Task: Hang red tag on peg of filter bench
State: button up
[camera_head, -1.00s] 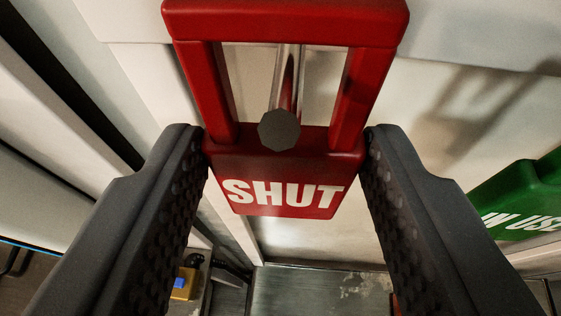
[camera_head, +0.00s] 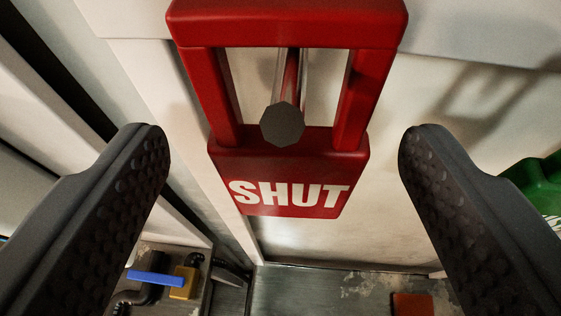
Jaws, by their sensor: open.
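The red tag (camera_head: 290,180) is a block with white letters "SHUT" and a tall red loop above them. A metal peg (camera_head: 283,124) with a dark round end passes through the loop's opening, with its end low in the opening, near the lettered block. The loop's top bar lies higher in the picture than the peg's end. Whether the bar touches the peg cannot be told. My gripper (camera_head: 283,158) is open, one finger on each side of the tag, with a clear gap to it on both sides.
A green tag (camera_head: 541,188) is at the right edge, partly behind my right finger. A pale panel (camera_head: 385,190) stands behind the red tag. Below are a blue-handled yellow fitting (camera_head: 180,283) and a small orange-red block (camera_head: 412,305) on the grey floor.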

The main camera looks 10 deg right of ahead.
jog(key=shift+s+a+r, duration=0.15)
jog(key=shift+s, duration=0.25)
jog(key=s+a+b, duration=0.2)
jog(key=s+a, duration=0.1)
jog(key=s, duration=1.1)
jog(key=a+r+n+t+y+b, duration=0.1)
jog(key=a+r+y+b, duration=0.15)
jog(key=r, duration=0.55)
jog(key=a+r+n+t+y+b, duration=0.1)
jog(key=a+r+y+b, duration=0.15)
jog(key=r, duration=0.55)
jog(key=s+d+r+h+b, duration=0.2)
jog(key=s+d+r+b, duration=0.3)
jog(key=s+r, duration=0.7)
jog(key=shift+d+r+n, duration=0.3)
jog(key=shift+d+r, duration=0.3)
jog(key=shift+r, duration=0.15)
